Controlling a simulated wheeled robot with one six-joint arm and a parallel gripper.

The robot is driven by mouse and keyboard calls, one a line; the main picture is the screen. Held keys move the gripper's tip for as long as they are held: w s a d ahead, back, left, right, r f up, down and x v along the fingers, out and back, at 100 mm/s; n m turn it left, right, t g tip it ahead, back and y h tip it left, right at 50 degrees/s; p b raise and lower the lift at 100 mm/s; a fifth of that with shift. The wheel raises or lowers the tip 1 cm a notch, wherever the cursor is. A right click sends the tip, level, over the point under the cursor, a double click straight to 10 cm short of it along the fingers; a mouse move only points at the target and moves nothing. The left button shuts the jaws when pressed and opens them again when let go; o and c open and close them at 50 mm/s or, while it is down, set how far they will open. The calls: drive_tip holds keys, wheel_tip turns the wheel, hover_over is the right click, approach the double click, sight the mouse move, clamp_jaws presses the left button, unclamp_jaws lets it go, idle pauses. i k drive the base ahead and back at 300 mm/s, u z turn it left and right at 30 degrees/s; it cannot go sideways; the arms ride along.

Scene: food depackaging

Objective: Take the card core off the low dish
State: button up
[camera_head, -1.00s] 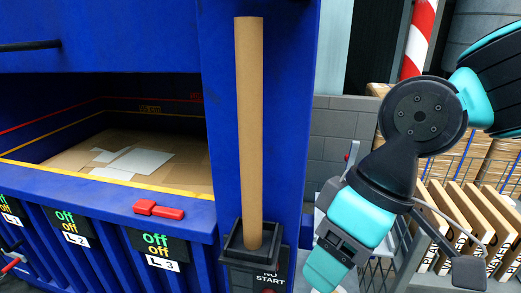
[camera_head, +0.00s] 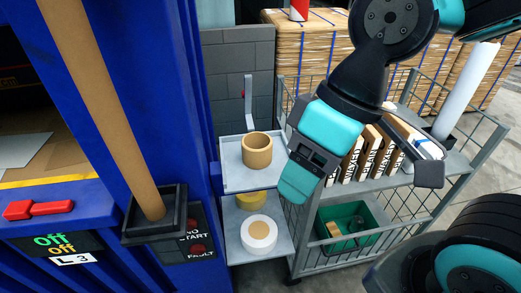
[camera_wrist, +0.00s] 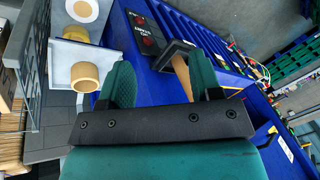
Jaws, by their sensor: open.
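A short brown card core (camera_head: 257,152) stands on a shallow pale grey dish (camera_head: 232,181) beside the blue machine. A second pale tray (camera_head: 234,250), lower in the picture, bears a yellow roll (camera_head: 251,201) and a white roll (camera_head: 259,234). I cannot tell from the picture alone which is called the low dish. My gripper (camera_wrist: 162,78) is open and empty, its two teal fingers apart. In the head view it is just right of the core and does not hold it. The core (camera_wrist: 85,77) shows left of the fingers in the wrist view.
A long card tube (camera_head: 108,110) leans in a black holder (camera_head: 155,215) on the machine. A wire trolley (camera_head: 318,228) with upright boards (camera_head: 375,150) and a green crate (camera_head: 340,243) stands right of the trays. A grey block wall (camera_head: 240,80) is behind.

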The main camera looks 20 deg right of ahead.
sight(256, 148)
drive_tip(key=z, duration=0.1)
drive_tip(key=k, duration=0.45)
drive_tip(key=u, duration=0.6)
drive_tip(key=i, duration=1)
drive_tip(key=z, duration=0.8)
